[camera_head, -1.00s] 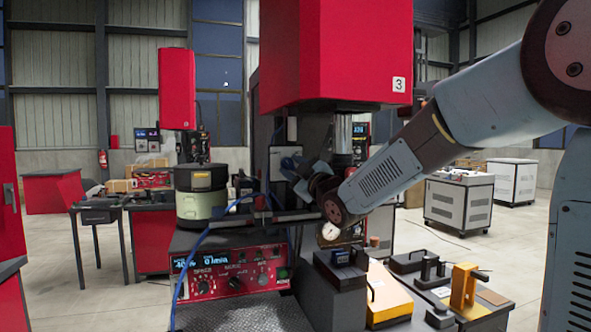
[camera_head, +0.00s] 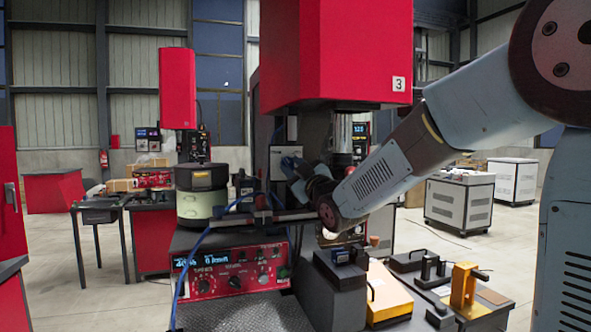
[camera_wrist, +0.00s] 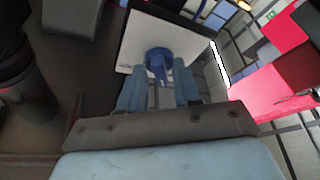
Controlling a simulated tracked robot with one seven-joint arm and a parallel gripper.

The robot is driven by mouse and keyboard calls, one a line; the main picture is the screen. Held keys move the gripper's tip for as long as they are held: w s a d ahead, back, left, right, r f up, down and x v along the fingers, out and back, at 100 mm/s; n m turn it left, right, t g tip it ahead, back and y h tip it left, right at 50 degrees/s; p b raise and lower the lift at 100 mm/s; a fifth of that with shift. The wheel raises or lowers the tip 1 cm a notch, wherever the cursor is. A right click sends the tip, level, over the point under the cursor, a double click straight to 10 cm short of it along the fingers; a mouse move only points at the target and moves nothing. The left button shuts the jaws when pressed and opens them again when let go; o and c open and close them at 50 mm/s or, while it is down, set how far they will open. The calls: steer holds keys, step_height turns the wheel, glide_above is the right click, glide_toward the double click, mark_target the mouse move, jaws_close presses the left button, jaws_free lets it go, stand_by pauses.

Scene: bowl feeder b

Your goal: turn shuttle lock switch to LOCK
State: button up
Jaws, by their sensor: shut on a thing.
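A blue switch knob (camera_wrist: 158,58) sits on a white plate (camera_wrist: 139,41) in the wrist view. I take it as the shuttle lock switch; no LOCK lettering is readable. My gripper (camera_wrist: 160,82) has its two blue-grey fingers on either side of the knob's narrow blue handle and is shut on it. The exact contact is partly unclear in this dim view. In the head view my gripper (camera_head: 291,166) is small, beside the dark machine column under the red housing. The knob cannot be made out there, and its setting cannot be told.
The red control panel (camera_head: 232,272) with dials stands below my wrist. A bowl feeder (camera_head: 201,194) is to the left, with a dark horizontal rail (camera_head: 285,215) near my wrist. A yellow block (camera_head: 388,295) and fixtures lie at lower right. The large red housing (camera_head: 335,50) hangs above.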

steer(key=m+t+h, duration=0.1)
steer(key=m, duration=0.2)
steer(key=m+t+h, duration=0.1)
steer(key=m, duration=0.2)
steer(key=shift+a+r, duration=0.15)
steer(key=shift+a, duration=0.05)
steer(key=m+h, duration=0.1)
steer(key=m, duration=0.2)
steer(key=m+t+h, duration=0.1)
steer(key=m+h, duration=0.1)
steer(key=m, duration=0.1)
steer(key=shift+a, duration=0.15)
steer(key=m+h, duration=0.1)
steer(key=m, duration=0.1)
steer(key=m+h, duration=0.2)
steer(key=m, duration=0.1)
steer(key=shift+s+a+r, duration=0.1)
steer(key=shift+r+m+h, duration=0.1)
steer(key=shift+m+h, duration=0.6)
steer(key=shift+m, duration=0.65)
steer(key=shift+m+h, duration=0.7)
steer(key=shift+m, duration=0.65)
steer(key=shift+g, duration=0.3)
steer(key=shift+m, duration=0.3)
steer(key=o, duration=0.7)
